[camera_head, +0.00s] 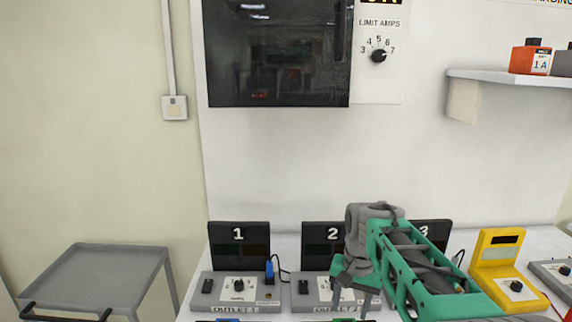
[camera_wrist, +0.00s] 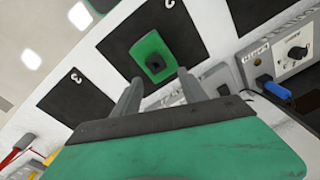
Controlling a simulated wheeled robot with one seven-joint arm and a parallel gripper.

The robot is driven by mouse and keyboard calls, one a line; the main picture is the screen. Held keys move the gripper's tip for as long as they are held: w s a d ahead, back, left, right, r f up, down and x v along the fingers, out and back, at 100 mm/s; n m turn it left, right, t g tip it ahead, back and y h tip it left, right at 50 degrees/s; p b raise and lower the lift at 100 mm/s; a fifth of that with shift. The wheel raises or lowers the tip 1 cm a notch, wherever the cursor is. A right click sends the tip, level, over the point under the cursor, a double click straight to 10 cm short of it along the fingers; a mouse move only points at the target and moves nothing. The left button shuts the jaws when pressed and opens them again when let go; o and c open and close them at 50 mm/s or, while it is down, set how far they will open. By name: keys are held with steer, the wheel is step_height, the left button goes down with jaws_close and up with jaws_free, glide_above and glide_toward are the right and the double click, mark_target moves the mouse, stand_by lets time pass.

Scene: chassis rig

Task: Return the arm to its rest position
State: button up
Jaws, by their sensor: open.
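My green and grey arm (camera_head: 415,268) reaches in from the lower right in the head view, bent over the bench in front of panels 2 and 3.
A blue plug (camera_head: 269,272) with a black cable is at outlet 1. A yellow meter (camera_head: 498,256) stands right of my arm. A grey cart (camera_head: 98,275) is at left; a shelf (camera_head: 500,76) is upper right.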

steer(key=s+f+n+t, duration=0.2)
steer(key=s+n, duration=0.2)
steer(key=s, duration=1.3)
steer(key=shift+f+n+t, duration=0.15)
steer(key=shift+n+t, duration=0.15)
